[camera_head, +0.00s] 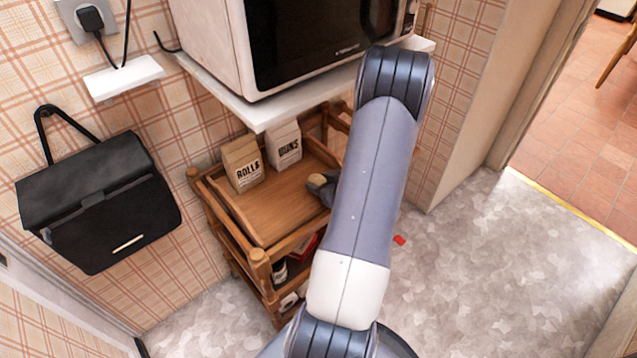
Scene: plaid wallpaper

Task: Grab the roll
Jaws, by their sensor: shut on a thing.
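My gripper (325,192) shows in part at the right side of a wooden cart's top tray, beside my arm, which hides much of it. It is shut on a small tan piece, the roll (316,181), of which only a little shows at the fingertips. I cannot tell whether the roll touches the tray or hangs just above it. A paper bag marked "ROLLS" (243,164) stands upright in the tray, left of my gripper.
A bag marked "BUNS" (284,146) stands behind. The wooden cart (259,258) has lower shelves with items. A white shelf (240,107) with a microwave (312,40) overhangs the cart's back. A black bag (100,200) hangs at left. Floor at right is mostly clear.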

